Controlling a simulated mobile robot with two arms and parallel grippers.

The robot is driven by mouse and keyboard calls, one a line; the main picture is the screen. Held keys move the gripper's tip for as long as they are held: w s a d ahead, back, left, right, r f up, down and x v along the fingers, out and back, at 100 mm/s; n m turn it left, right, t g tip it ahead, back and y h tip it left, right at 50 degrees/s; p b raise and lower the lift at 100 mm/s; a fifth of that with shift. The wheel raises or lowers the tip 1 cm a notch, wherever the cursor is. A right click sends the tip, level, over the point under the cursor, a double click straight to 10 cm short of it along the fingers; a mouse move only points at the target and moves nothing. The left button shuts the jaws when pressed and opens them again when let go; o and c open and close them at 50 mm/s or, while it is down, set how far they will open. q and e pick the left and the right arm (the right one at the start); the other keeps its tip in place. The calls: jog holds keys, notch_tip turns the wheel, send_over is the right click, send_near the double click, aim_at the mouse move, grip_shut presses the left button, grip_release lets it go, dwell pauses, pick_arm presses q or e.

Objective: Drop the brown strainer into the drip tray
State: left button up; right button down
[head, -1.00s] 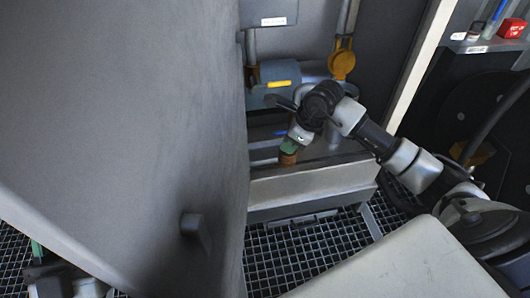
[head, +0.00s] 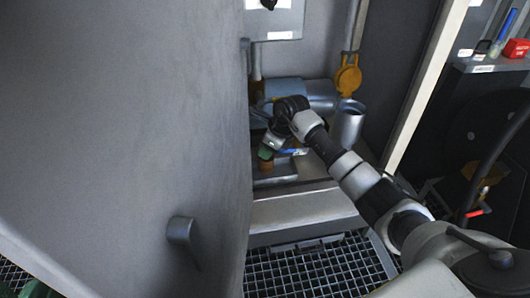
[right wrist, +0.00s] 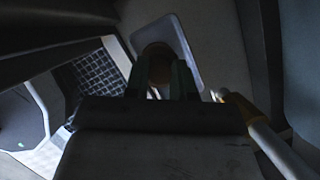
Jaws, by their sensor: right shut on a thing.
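The brown strainer (head: 267,167) is a small brown round piece at the green-tipped fingers of my right gripper (head: 266,153) in the head view. In the right wrist view the strainer (right wrist: 158,66) sits between the two fingers (right wrist: 159,82), which are shut on it. The drip tray (head: 286,172) looks like a shallow grey tray inside the bay. It lies beneath and around the strainer in the head view; in the right wrist view a pale rounded tray (right wrist: 181,48) is behind it. I cannot tell whether they touch. Part of my left gripper (head: 34,290) shows at the bottom left; its fingers are unclear.
A large grey door (head: 130,130) with a handle (head: 183,232) stands close on the left. A grey upright cylinder (head: 347,125) and a yellow cap (head: 348,75) are right of the gripper. A sill (head: 305,210) runs in front, above floor grating (head: 310,268).

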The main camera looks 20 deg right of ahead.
jog(key=shift+w+f, duration=0.6)
jog(key=shift+f, duration=0.1)
jog(key=shift+f+b, duration=0.25)
jog(key=shift+b, duration=0.1)
jog(key=shift+f, duration=0.35)
jog(key=c, duration=0.9)
grip_release()
jog(key=shift+c, duration=0.2)
